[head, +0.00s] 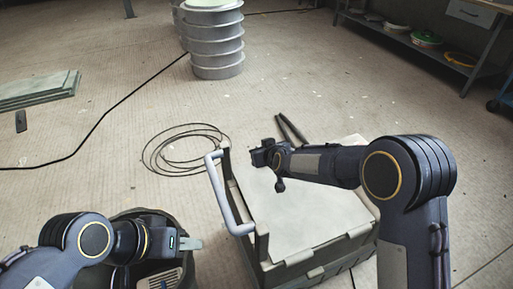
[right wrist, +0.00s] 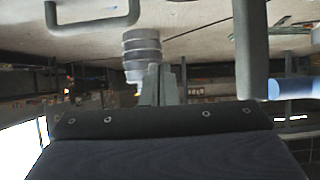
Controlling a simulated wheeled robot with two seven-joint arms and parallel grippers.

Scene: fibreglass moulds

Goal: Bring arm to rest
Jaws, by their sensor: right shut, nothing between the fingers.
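My right arm reaches in from the right in the head view. Its gripper (head: 262,155) is above the far edge of a dark crate with a pale flat top (head: 310,215). In the right wrist view the right gripper's fingers (right wrist: 166,85) are together with nothing between them. My left gripper (head: 188,243) is low at the left, over a dark open bin (head: 183,270). Its pale fingertips point right toward the crate, and I see them side-on, so their gap cannot be told. I see nothing held in them.
The crate has a grey bar handle (head: 222,195) standing up at its left. A coiled black cable (head: 165,150) lies beyond it. A stack of grey ringed drums (head: 215,45) stands farther back. Green-grey sheets (head: 38,90) lie at left; a shelf (head: 420,45) stands at right.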

